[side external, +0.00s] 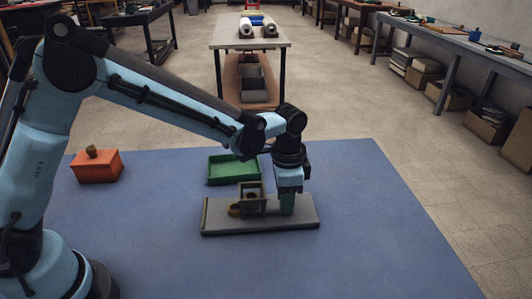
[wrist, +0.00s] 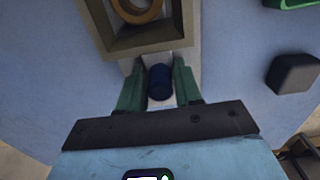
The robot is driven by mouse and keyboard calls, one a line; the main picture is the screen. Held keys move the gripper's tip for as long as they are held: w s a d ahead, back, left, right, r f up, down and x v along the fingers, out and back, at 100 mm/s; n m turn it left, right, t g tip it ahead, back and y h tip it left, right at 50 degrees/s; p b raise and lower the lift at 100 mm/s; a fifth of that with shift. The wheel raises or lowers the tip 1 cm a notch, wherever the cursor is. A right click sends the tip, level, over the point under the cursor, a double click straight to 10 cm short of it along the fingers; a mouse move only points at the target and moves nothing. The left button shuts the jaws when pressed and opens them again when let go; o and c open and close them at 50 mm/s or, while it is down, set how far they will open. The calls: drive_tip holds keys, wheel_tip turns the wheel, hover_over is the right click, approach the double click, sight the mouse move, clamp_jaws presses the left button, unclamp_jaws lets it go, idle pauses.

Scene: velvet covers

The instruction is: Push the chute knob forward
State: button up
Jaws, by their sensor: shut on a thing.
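The chute is a grey-brown square frame (side external: 251,199) standing on a grey base board (side external: 222,228); it also shows at the top of the wrist view (wrist: 100,28). The knob is a dark blue upright cylinder (wrist: 160,82) on a pale strip just below the frame in the wrist view. My gripper (wrist: 160,88) has its green fingers on both sides of the knob, shut on it. In the side view my gripper (side external: 288,208) is low over the board's right part and hides the knob.
A green tray (side external: 212,181) lies behind the board on the blue mat (side external: 370,220). An orange box (side external: 97,170) with a round top piece stands at the left. A dark block (wrist: 293,73) shows at the right in the wrist view. The mat's right side is clear.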

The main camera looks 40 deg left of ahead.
sight(275, 205)
drive_tip(key=shift+s+a, duration=0.8)
drive_tip(key=o, duration=1.5)
drive_tip(key=shift+r, duration=3.5)
